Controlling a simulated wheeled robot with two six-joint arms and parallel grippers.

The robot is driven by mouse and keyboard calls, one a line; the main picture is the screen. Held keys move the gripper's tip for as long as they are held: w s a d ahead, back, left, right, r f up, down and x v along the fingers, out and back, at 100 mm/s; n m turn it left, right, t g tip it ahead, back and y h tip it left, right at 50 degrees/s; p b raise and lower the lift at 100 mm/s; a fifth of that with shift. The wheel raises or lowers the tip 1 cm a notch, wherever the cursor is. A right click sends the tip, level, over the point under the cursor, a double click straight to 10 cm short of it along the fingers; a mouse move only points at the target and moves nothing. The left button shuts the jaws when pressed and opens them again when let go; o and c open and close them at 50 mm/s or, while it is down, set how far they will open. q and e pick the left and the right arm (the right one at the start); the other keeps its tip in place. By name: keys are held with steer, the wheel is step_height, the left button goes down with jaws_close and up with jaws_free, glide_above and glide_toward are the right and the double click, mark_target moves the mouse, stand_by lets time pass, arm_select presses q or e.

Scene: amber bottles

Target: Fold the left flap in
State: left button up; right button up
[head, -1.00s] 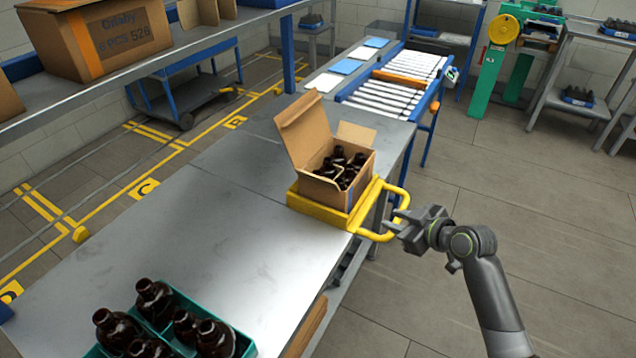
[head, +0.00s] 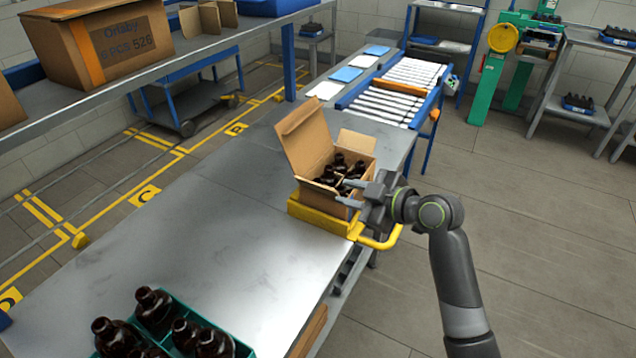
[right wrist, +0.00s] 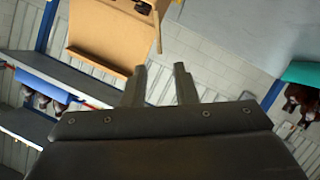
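An open cardboard box (head: 362,166) with several amber bottles (head: 342,168) inside stands in a yellow tray (head: 318,214) at the table's right edge. Its left flap (head: 304,138) stands up, leaning outward. A smaller flap (head: 357,142) at the far side also stands up. My right gripper (head: 346,192) is at the box's near right corner, fingers apart and pointing left, partly covering the box; I cannot tell if it touches. In the right wrist view its fingers (right wrist: 162,84) are apart with nothing between them, and a cardboard panel (right wrist: 108,38) lies beyond. My left gripper is not in view.
A teal crate (head: 239,349) with amber bottles stands at the table's near end. The metal table (head: 220,220) is clear between crate and box. A shelf with a larger carton (head: 100,45) is at upper left. A roller conveyor (head: 400,90) lies beyond the box.

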mark_target(326, 188)
steer(key=p+x, duration=0.1)
steer(key=x, duration=0.8)
steer(key=shift+w+a+f, duration=0.1)
steer(key=shift+w+a, duration=0.1)
steer(key=shift+c, duration=0.3)
jaws_close()
